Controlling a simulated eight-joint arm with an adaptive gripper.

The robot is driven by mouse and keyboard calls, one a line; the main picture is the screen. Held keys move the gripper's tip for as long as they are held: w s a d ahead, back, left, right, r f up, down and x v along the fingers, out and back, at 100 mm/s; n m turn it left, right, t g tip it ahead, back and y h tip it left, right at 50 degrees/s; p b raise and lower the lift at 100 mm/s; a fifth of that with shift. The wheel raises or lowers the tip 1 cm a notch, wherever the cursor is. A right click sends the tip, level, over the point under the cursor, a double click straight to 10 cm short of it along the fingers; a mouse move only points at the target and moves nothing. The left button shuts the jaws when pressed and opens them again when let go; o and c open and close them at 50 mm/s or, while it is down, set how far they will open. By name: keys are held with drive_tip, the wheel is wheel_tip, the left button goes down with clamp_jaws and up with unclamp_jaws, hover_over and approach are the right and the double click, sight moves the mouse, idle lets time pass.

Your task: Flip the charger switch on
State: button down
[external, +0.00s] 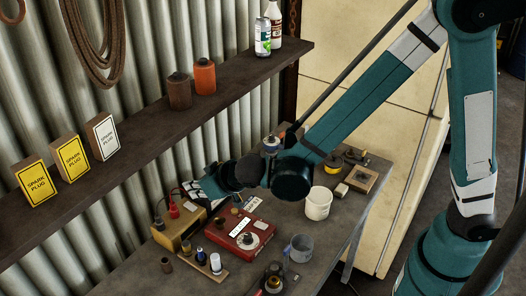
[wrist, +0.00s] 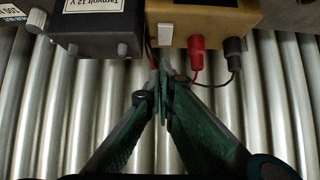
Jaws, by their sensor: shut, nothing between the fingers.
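A mustard-yellow box (external: 181,232) stands at the wall end of the bench, with red and black plugs on it. In the wrist view the yellow box (wrist: 215,22) shows a small white switch-like tab (wrist: 165,34) beside a red plug (wrist: 197,45) and a black plug (wrist: 233,46). Next to it is a dark box (wrist: 95,18) labelled "Ternvolt 12 V", with grey knobs. I cannot tell for sure which box is the charger. My gripper (wrist: 163,78) is shut and empty, its tips just below the white tab in the picture. Contact cannot be made out.
A red meter box (external: 240,236), a white cup (external: 318,203) and a grey mug (external: 299,248) stand on the bench. A wall shelf (external: 130,152) with spark plug boxes runs above. Red and black leads (wrist: 205,82) hang beside my fingers, before the corrugated wall (wrist: 285,110).

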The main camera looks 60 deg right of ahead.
drive_tip(key=v, duration=0.9)
drive_tip(key=shift+s+f, duration=0.15)
drive_tip(key=shift+f, duration=0.1)
idle(0.3)
drive_tip(key=shift+w+r+t+p, duration=0.15)
drive_tip(key=shift+w+t+p, duration=0.15)
drive_tip(key=shift+w+p, duration=0.45)
drive_tip(key=shift+w, duration=0.15)
hover_over(191, 203)
drive_tip(key=shift+s+a+f, duration=0.1)
drive_tip(key=shift+s+f, duration=0.05)
drive_tip(key=shift+f, duration=1.35)
drive_tip(key=shift+s+f, duration=0.1)
drive_tip(key=shift+f, duration=1.45)
drive_tip(key=shift+w+f, duration=0.15)
drive_tip(key=shift+f, duration=0.8)
drive_tip(key=shift+w+f, duration=0.1)
drive_tip(key=shift+f, duration=0.85)
